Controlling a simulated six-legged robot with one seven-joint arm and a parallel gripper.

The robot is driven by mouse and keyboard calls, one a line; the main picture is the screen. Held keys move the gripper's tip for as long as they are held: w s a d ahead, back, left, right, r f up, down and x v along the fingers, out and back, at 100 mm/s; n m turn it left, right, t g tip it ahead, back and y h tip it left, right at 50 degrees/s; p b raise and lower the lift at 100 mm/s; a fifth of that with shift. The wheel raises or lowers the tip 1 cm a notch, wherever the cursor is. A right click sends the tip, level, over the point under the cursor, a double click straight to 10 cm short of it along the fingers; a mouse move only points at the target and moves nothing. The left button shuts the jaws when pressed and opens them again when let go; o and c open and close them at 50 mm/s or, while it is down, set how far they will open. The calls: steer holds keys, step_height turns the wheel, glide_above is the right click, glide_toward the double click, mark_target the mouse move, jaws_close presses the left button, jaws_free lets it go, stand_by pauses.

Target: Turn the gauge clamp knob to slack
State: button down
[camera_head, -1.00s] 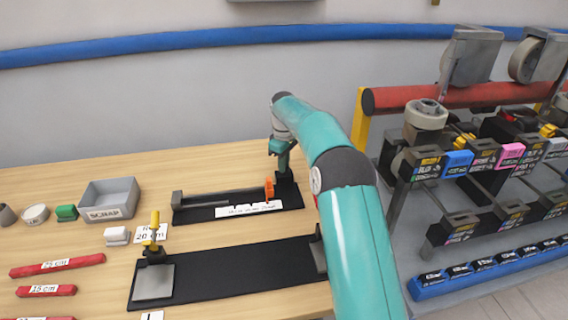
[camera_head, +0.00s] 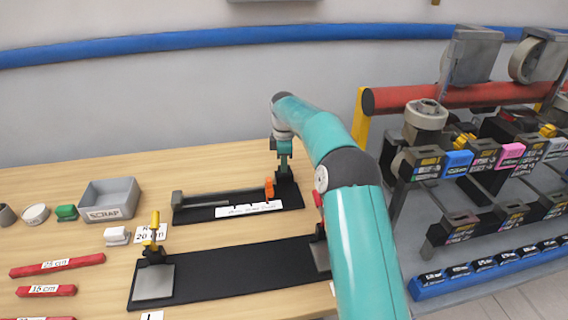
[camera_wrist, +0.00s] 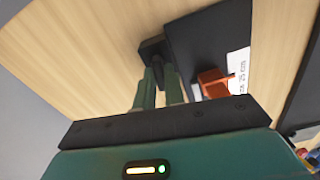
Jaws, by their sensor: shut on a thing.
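The black gauge (camera_head: 190,216) lies at the back of the wooden table, with a white label along its front and an orange slider (camera_head: 269,188) near its right end. The slider also shows in the wrist view (camera_wrist: 213,83). My gripper (camera_head: 284,167) points down at the dark block (camera_head: 290,196) at the gauge's right end. In the wrist view, my gripper (camera_wrist: 160,75) has its two green fingers close together at the dark end block (camera_wrist: 152,47), shut on the clamp knob. The fingers mostly hide the knob, so its turn angle cannot be read.
A second black fixture (camera_head: 225,272) with a yellow lever (camera_head: 154,228) lies in front. A grey scrap bin (camera_head: 110,198), a green block (camera_head: 66,212) and red bars (camera_head: 57,265) are at the left. A rack with a red rail (camera_head: 450,97) stands to the right.

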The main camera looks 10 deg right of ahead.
stand_by(0.3)
steer(key=c, duration=1.5)
jaws_free()
step_height(320, 180, up, 14)
steer(key=shift+f, duration=0.1)
